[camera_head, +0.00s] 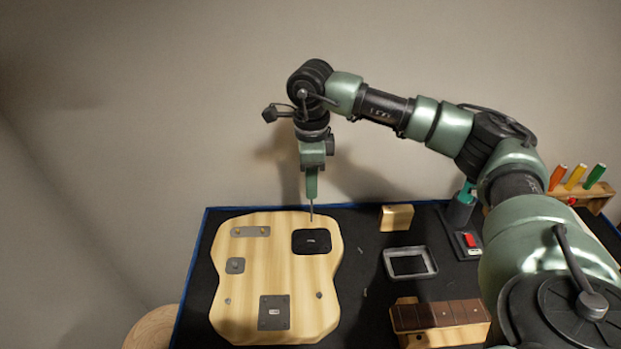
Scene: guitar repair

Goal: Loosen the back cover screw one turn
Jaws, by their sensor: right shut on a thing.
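A pale wooden guitar body (265,275) lies on the dark bench mat, back side up. A black back cover (303,246) sits at its upper right. My right gripper (312,168) is above the cover, pointing down and shut on a screwdriver. The screwdriver (312,187) stands upright, with a green handle and a thin shaft reaching down to just behind the cover's upper edge. I cannot tell whether its tip touches anything. The cover screw is too small to make out. My left gripper is not in view.
A metal tray (432,268), a wooden block (397,217) and a fretboard piece (440,316) lie to the right. A rack with colored handles (575,190) and a device with a red switch (470,240) stand farther right. My right arm spans above that side.

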